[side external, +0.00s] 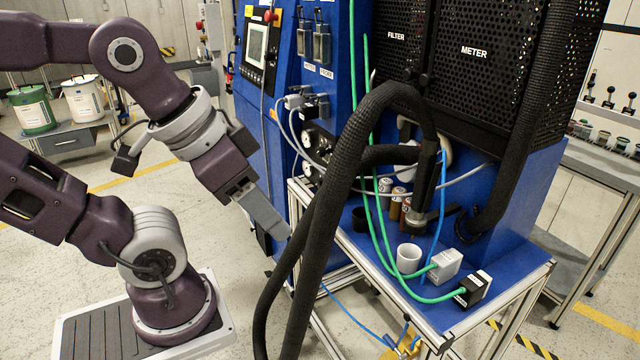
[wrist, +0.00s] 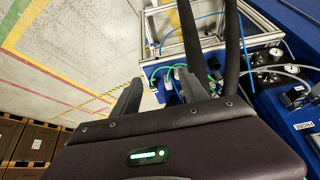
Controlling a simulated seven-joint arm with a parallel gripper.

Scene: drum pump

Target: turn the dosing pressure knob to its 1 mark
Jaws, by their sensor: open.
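My gripper (side external: 268,218) hangs tilted in front of the blue machine, left of the thick black hoses. In the wrist view its two fingers stand apart with nothing held between them (wrist: 160,90). Small round gauges (side external: 308,172) sit on the blue front just beyond the gripper, partly behind the hoses. In the wrist view gauges (wrist: 275,54) show at the right, away from the fingers. Small dark fittings sit beside them. I cannot make out which part is the dosing pressure knob, nor its 1 mark.
Thick black hoses (side external: 342,190) arch close to the right of my gripper. A blue bench (side external: 508,268) carries a white cup (side external: 408,258), bottles and connectors with green cables. Grey plugs (side external: 294,102) stick out above the gauges. Open floor lies at the left.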

